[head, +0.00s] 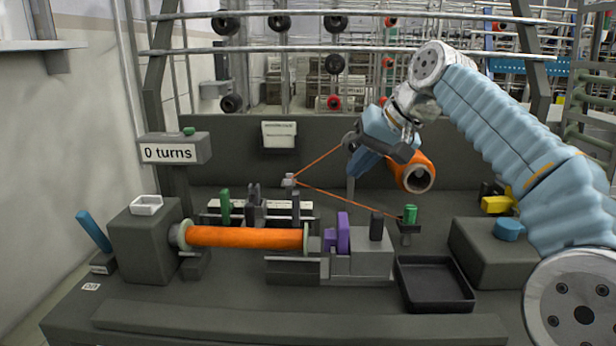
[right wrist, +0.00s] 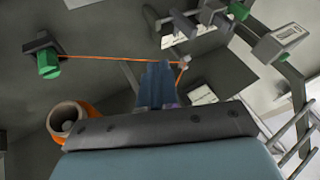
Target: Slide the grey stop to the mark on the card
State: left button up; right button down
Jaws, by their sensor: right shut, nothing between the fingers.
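A rail with a white card strip (head: 272,204) behind it runs above the orange bobbin in the head view. A dark grey stop (head: 253,206) stands upright near its middle, between a green piece (head: 225,206) at the left and a thin dark post (head: 296,208) at the right. I cannot make out the mark on the card. My right gripper (head: 352,172) is shut and empty, to the right of the rail and above the bench, apart from the stop. Its closed fingers show in the right wrist view (right wrist: 157,82). My left gripper is not in view.
Orange thread (head: 345,196) stretches from a small guide (head: 290,181) to a green-topped post (head: 410,214), close to my right gripper. An orange spool (head: 415,173) is just right of the gripper. The orange bobbin (head: 245,237), purple block (head: 343,232) and black tray (head: 435,285) lie in front.

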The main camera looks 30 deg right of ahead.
jog(key=b, duration=0.2)
send_near(296, 209)
jog(key=w+d+f, duration=0.2)
jog(key=d+f, duration=0.2)
jog(key=shift+w+a+f+p, duration=0.25)
jog(key=shift+w+a+p, duration=0.15)
jog(key=shift+w+a, duration=0.8)
jog(key=shift+a, duration=0.35)
jog(key=shift+w+a+p, duration=0.4)
jog(key=shift+a+p, duration=0.05)
jog(key=shift+a, duration=0.2)
jog(key=shift+d, duration=0.1)
